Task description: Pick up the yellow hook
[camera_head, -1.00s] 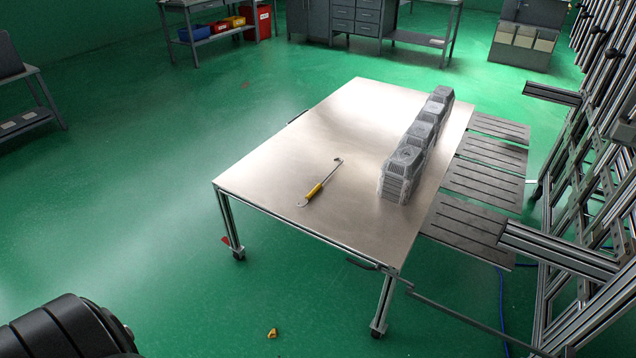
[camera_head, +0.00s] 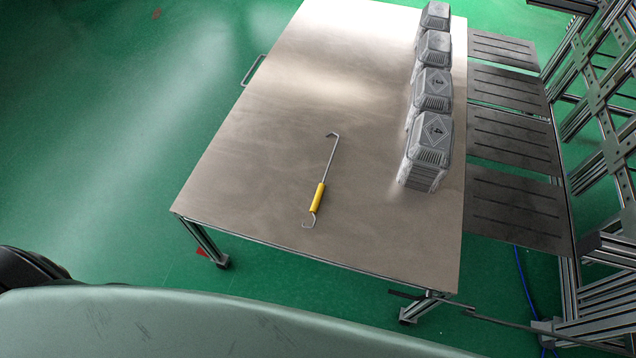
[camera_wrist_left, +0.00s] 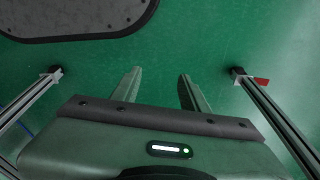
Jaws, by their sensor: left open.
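The yellow hook (camera_head: 318,197) is a thin metal rod with a bent end at each side and a yellow grip. It lies flat on the metal table (camera_head: 270,130), near the table's front edge, in the head view. My left gripper (camera_wrist_left: 158,78) shows in the left wrist view, with its two fingers apart and nothing between them. Green floor lies beyond the fingers, and the hook is not in that view. My left gripper does not show in the head view, and my right gripper is in neither view.
Dark slotted shelves (camera_head: 515,140) and a metal frame (camera_head: 600,160) lie to the right. The table's left and middle are clear. Two table legs (camera_wrist_left: 42,85) show in the left wrist view.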

